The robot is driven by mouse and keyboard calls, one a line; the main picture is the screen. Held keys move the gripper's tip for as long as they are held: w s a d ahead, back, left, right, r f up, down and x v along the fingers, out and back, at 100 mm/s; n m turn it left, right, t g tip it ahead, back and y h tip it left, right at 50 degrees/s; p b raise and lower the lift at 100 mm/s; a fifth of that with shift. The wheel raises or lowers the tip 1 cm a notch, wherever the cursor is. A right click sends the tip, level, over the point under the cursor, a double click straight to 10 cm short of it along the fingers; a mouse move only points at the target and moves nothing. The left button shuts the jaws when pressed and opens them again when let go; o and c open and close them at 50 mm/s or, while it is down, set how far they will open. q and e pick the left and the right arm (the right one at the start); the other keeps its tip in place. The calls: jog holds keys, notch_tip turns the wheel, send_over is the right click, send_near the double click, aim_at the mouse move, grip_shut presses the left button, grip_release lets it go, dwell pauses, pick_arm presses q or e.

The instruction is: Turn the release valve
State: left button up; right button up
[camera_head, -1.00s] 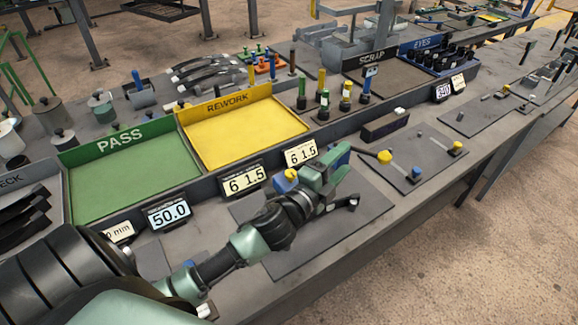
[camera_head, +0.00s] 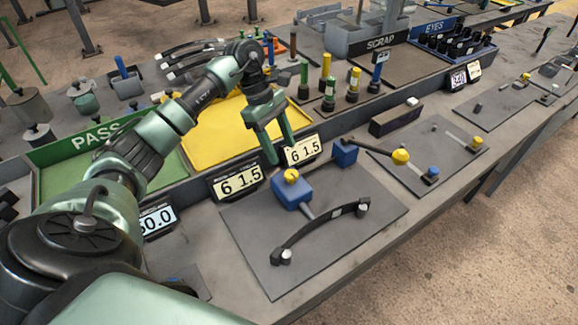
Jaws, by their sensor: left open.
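A blue block with a round yellow knob (camera_head: 291,176) on top sits on a dark plate (camera_head: 372,190) at the front of the bench. It looks like the release valve, but no label shows. My left gripper (camera_head: 283,152) is open and empty, with its fingers pointing down. My right gripper is not in view.
Two displays reading 6 1.5 (camera_head: 237,181) stand behind the plate, close to my left fingers. A second blue block (camera_head: 345,152) and a rod with a yellow ball (camera_head: 400,157) are to the right. The green PASS tray (camera_head: 75,172) is at left.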

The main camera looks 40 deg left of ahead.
aim_at(291, 173)
pick_arm(q)
jog(key=p+x, duration=0.2)
jog(key=x, duration=0.4)
jog(key=shift+s+d+f+p, duration=0.1)
jog(key=shift+d+f+p, duration=0.15)
jog(key=shift+f+p, duration=0.1)
jog(key=shift+d+f, duration=0.1)
jog(key=shift+f, duration=0.25)
grip_shut()
